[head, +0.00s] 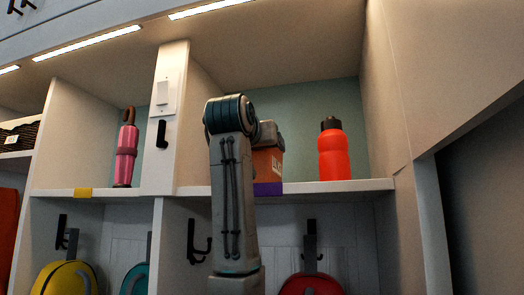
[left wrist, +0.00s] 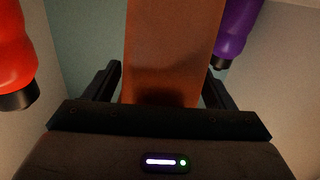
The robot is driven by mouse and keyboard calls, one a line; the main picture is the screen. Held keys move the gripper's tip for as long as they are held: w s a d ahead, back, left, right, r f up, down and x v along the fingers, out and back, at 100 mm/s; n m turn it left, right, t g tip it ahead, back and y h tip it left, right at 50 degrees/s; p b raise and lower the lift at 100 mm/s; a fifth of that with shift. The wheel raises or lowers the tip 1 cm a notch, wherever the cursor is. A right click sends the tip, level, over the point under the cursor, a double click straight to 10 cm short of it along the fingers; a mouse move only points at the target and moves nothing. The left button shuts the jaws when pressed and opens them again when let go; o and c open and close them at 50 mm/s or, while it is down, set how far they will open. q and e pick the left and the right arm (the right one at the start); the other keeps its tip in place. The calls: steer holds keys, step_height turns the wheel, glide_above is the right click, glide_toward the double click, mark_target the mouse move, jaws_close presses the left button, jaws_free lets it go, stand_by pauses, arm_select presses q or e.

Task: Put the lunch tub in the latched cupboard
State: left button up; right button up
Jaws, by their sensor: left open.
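In the left wrist view, an orange-brown surface of the tub (left wrist: 170,45) fills the middle. My left gripper (left wrist: 162,75) is open, with one finger on each side of the tub; I cannot tell if either touches it. In the head view its fingers are hidden behind the arm. My right gripper is not in view. I cannot make out a latched cupboard in either view.
A red bottle (head: 333,150) stands right of the tub. A purple bottle (left wrist: 236,30) shows on the tub's other side. Bags, including a yellow one (head: 65,278), hang from hooks below the shelf.

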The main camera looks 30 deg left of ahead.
arm_select(q)
steer(key=b+v, duration=0.3)
steer(key=v, duration=0.8)
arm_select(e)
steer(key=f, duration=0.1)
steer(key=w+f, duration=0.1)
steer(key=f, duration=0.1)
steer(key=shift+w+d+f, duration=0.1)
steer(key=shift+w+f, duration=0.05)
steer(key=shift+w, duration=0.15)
arm_select(q)
steer(key=shift+s, duration=0.1)
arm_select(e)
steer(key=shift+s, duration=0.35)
